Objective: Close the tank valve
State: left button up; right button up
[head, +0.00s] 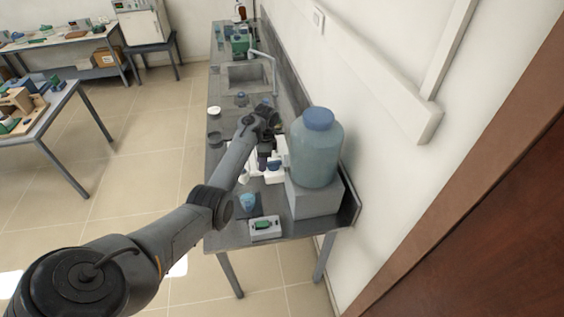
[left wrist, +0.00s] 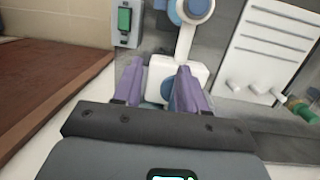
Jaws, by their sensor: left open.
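The tank (head: 315,152) is a large blue-green bottle with a blue cap, standing on a grey block at the near right end of the bench. I cannot make out its valve for certain. My left gripper (head: 264,160) is beside the tank, on its left, above small white equipment. In the left wrist view the purple fingers (left wrist: 157,68) are spread apart, with a white block (left wrist: 178,72) and a bluish round part seen beyond and between them. I cannot tell whether they touch anything. My right gripper is not in view.
A blue cup (head: 249,201) and a white box with a green front (head: 265,228) are at the bench's near end. The sink (head: 246,77) lies farther back. The wall is close behind the tank. Open floor lies left of the bench (head: 222,236).

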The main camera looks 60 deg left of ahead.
aim_at(270, 162)
pick_arm(q)
jog(key=w+a+r+t, duration=0.2)
jog(key=w+r, duration=0.2)
jog(key=r, duration=0.3)
jog(key=f, duration=1)
jog(key=shift+w+d+f, duration=0.1)
jog(key=shift+d, duration=0.15)
grip_shut()
